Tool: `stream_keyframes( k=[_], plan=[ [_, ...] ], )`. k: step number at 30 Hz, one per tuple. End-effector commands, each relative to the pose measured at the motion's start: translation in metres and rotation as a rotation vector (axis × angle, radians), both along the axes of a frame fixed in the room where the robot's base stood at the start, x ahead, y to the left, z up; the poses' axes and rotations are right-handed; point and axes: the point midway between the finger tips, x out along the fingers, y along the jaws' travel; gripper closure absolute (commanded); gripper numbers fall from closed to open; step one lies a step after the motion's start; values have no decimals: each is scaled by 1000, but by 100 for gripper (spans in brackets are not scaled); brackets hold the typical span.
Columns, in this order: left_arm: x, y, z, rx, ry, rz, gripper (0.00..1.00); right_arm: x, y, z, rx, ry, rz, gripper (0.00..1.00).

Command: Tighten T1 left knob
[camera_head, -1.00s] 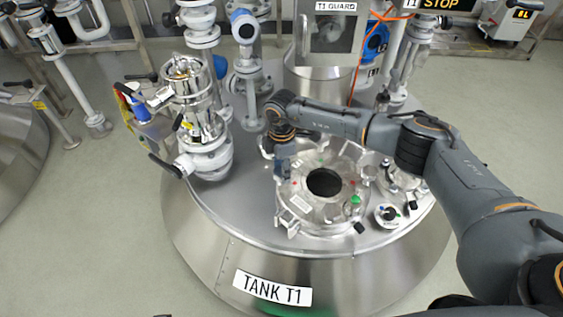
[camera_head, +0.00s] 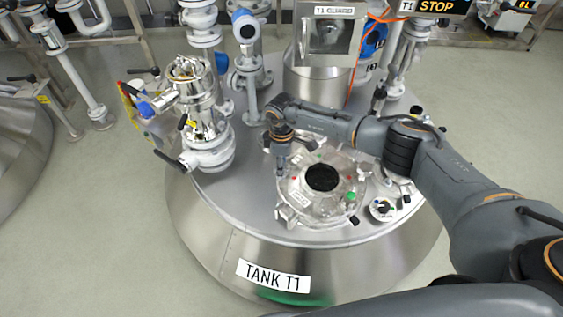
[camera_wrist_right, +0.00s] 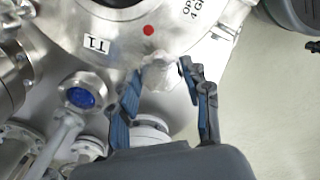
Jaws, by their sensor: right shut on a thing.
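Tank T1 (camera_head: 235,245) carries a round metal lid (camera_head: 318,208) with a dark round opening in its middle. My right gripper (camera_head: 281,168) reaches down at the lid's left edge. In the right wrist view its two blue-padded fingers (camera_wrist_right: 160,78) are around a pale, blurred knob (camera_wrist_right: 158,72) at the lid's rim, near a red dot and a T1 label (camera_wrist_right: 97,44). The gripper is shut on this knob. In the head view the gripper hides the knob. My left gripper is not in view.
A metal valve assembly (camera_head: 205,145) stands on the tank top at the left, with white pipework behind. The T1 guard box (camera_head: 328,38) is at the back. A small round gauge (camera_head: 383,209) sits right of the lid. A blue-faced fitting (camera_wrist_right: 82,93) is beside the fingers.

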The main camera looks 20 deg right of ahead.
Motion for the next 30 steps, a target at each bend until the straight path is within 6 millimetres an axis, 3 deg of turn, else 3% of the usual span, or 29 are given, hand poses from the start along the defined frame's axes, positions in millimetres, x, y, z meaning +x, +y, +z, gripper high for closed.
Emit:
stream_keyframes(
  k=[12,13,16,26,30],
  plan=[
    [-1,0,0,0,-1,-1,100,5,0,6,2,-13,-7,84],
    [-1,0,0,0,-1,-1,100,5,0,6,2,-13,-6,49],
    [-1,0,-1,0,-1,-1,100,5,0,5,2,-11,-6,29],
    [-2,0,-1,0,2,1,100,2,0,3,1,-5,-4,29],
    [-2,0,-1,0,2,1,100,3,0,17,2,-6,-3,29]
  ],
)
